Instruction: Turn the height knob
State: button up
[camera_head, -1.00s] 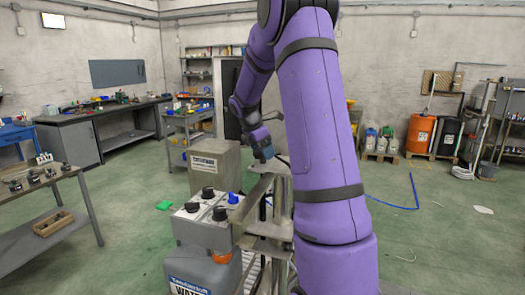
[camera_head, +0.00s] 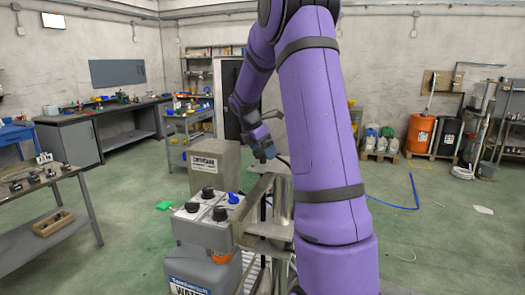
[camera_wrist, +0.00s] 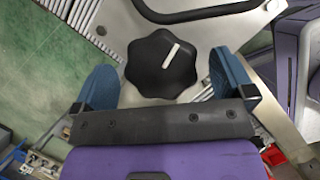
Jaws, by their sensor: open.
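The height knob (camera_wrist: 160,65) is black and lobed, with a white pointer line slanting up to the right, in the upper middle of the wrist view. My gripper (camera_wrist: 162,66) is open, with one blue finger on each side of the knob. Gaps show between both fingers and the knob's rim in this view; I cannot tell how deep the fingers reach. In the head view my gripper (camera_head: 264,150) is small, beside the top of the metal frame (camera_head: 259,192). I cannot make out the height knob there.
A grey control box (camera_head: 205,230) with several black knobs and a blue one stands left of the frame. A beige labelled box (camera_head: 215,168) is behind it. A black curved handle (camera_wrist: 200,12) passes above the knob in the wrist view.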

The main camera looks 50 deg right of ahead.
jog(key=v, duration=1)
jog(key=shift+a+r, duration=0.15)
